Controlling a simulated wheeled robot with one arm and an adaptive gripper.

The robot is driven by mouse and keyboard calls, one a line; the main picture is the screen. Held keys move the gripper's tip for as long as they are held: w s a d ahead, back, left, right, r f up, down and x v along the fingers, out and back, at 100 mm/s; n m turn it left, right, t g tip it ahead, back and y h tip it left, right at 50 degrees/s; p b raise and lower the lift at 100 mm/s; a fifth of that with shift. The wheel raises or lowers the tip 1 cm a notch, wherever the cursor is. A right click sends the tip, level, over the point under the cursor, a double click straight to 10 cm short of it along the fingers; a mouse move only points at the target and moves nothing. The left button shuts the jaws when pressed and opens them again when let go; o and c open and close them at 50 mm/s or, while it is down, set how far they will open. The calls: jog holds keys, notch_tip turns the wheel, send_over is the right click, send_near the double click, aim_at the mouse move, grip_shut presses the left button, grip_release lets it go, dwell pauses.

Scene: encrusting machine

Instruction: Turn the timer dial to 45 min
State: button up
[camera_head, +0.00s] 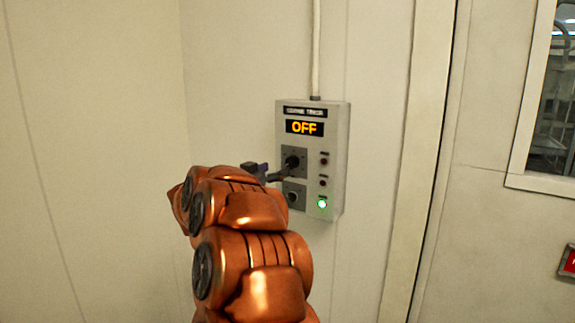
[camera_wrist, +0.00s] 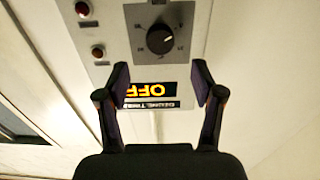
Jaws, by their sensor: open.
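The timer dial (camera_head: 292,162) is a round black knob on a grey plate, on a wall-mounted control box (camera_head: 338,150). In the wrist view, which is upside down, the dial (camera_wrist: 160,39) shows a pale pointer line angled right and slightly up; its scale marks are too small to read. The display (camera_head: 304,127) reads OFF in orange. My gripper (camera_wrist: 161,74) is open and empty, its two dark fingers spread in front of the display in the wrist view. The dial lies beyond the fingertips, not between them. In the head view my gripper partly covers the dial area.
A second knob (camera_head: 292,197) sits below the dial. A conduit (camera_head: 316,50) rises above. Bare wall lies left; a door frame and window stand right.

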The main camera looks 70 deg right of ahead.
aim_at(290, 164)
jog(key=shift+p+x, duration=0.8)
jog(key=shift+x, duration=2.95)
jog(key=shift+w, duration=0.1)
jog(key=c, duration=1.1)
